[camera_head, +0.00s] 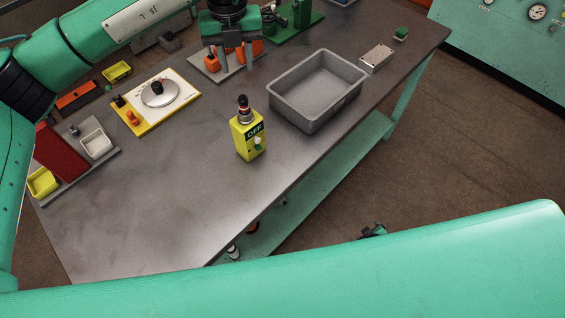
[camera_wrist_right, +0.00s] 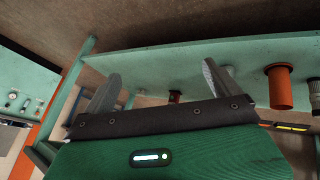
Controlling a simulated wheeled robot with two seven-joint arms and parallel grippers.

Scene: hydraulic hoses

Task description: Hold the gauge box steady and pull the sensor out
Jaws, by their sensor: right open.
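The gauge box (camera_head: 249,143) is a yellow box marked OFF, standing upright on the grey bench right of its middle. The sensor (camera_head: 243,107), a dark and metallic cylinder with a reddish band, stands upright in its top. My left gripper (camera_head: 235,66) is beyond the box, toward the far side of the bench. My right gripper (camera_wrist_right: 160,85) is open and empty in the right wrist view, by a green shelf. It is away from the box; my right arm crosses the bottom of the head view.
A grey bin (camera_head: 316,92) stands just right of the box. A metal case (camera_head: 376,58) lies beyond it. A yellow-edged board (camera_head: 183,109) with a round dish lies left. Bare bench lies in front of the box. An orange cylinder (camera_wrist_right: 280,88) shows by the shelf (camera_wrist_right: 180,58).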

